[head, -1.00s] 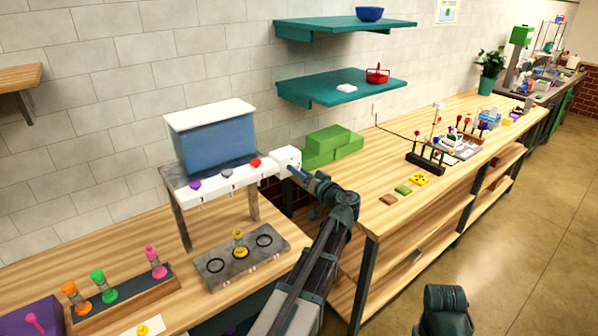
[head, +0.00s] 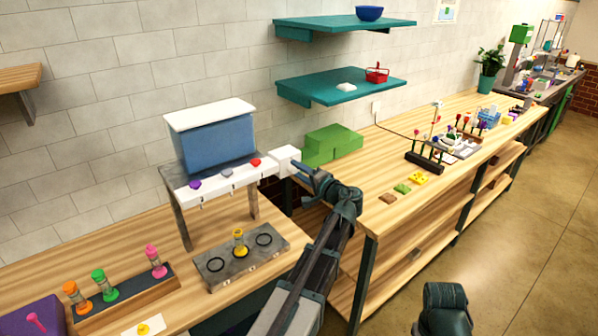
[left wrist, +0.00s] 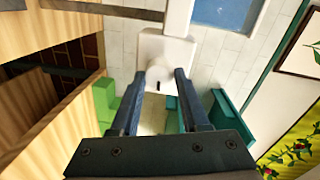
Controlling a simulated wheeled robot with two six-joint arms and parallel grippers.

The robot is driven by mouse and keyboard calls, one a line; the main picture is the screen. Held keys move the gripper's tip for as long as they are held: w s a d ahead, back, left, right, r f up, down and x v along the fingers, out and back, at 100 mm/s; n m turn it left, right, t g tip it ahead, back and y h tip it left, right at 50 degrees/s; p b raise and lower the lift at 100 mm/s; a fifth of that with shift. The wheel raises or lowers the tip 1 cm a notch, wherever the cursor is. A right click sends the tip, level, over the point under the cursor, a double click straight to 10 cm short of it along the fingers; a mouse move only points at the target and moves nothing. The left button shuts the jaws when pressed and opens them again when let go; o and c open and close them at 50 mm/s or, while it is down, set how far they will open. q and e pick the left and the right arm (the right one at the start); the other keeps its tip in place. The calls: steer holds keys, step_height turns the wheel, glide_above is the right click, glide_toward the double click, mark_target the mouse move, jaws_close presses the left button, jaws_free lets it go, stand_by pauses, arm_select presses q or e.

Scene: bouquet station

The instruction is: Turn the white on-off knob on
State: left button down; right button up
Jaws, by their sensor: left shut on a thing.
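The white on-off knob (left wrist: 161,81) sticks out from the end of a white box (left wrist: 167,46) in the left wrist view. A dark mark shows on the knob's face. My left gripper (left wrist: 160,76) has its two dark fingers on either side of the knob and is shut on it. In the head view, the white box (head: 286,157) is at the right end of the dispenser's white bar, and my left gripper (head: 297,168) meets its right side. The knob is mostly hidden there.
The dispenser's blue tank (head: 216,145) stands above purple, grey and red knobs. A grey plate (head: 215,267) with rings lies below it. Green blocks (head: 333,142) sit behind my left gripper, and a teal shelf (head: 330,88) hangs above.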

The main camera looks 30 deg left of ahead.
arm_select(q)
steer(key=shift+m, duration=0.4)
stand_by(0.3)
steer(key=shift+c, duration=2)
jaws_free()
steer(key=shift+d, duration=0.1)
steer(key=p+v, duration=0.1)
steer(key=v, duration=1.2)
steer(key=shift+d, duration=0.35)
